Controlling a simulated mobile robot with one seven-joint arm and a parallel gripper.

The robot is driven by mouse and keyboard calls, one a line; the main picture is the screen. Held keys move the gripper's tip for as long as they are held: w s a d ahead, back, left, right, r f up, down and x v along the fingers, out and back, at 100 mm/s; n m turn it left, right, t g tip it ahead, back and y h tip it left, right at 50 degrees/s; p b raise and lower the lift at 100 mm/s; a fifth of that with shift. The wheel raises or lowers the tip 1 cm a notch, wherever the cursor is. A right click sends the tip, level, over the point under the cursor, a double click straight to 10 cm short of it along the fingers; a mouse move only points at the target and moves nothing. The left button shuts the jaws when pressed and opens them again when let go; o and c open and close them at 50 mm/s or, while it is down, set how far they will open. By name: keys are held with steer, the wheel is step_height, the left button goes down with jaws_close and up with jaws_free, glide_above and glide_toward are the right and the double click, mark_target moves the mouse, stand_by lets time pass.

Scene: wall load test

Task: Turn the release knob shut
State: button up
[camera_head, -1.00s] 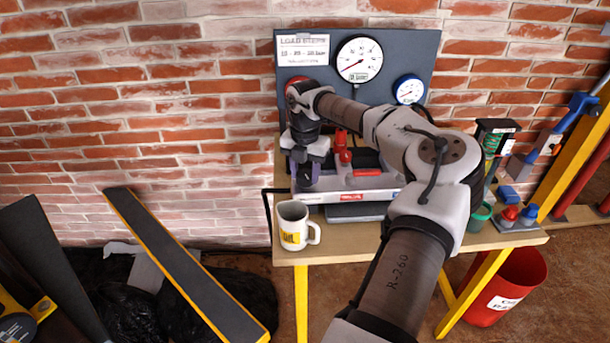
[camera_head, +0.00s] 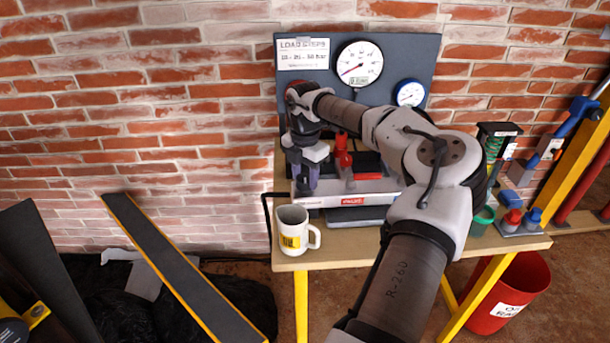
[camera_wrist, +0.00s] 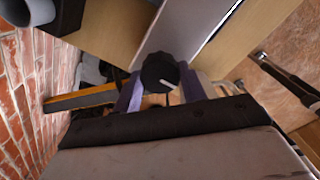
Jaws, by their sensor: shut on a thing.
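The release knob (camera_wrist: 160,72) is black and round with a white pointer line, seen in the wrist view. My gripper (camera_wrist: 160,92) has its two purple fingers on either side of the knob and is shut on it. In the head view my gripper (camera_head: 305,184) points down at the left end of the pale pump body (camera_head: 385,197), which has a red label.
A white mug (camera_head: 292,240) stands on the wooden bench (camera_head: 350,252) just in front of my gripper. A red pump part (camera_head: 342,158) rises right of the gripper. A green cup (camera_head: 482,219) and small red and blue items stand at the right. A smaller blue gauge (camera_head: 410,93) is on the panel.

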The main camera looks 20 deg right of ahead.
mark_target(305, 178)
steer(key=o, duration=1)
step_height(305, 178, up, 14)
steer(key=shift+f+b, duration=0.1)
steer(key=shift+b, duration=0.85)
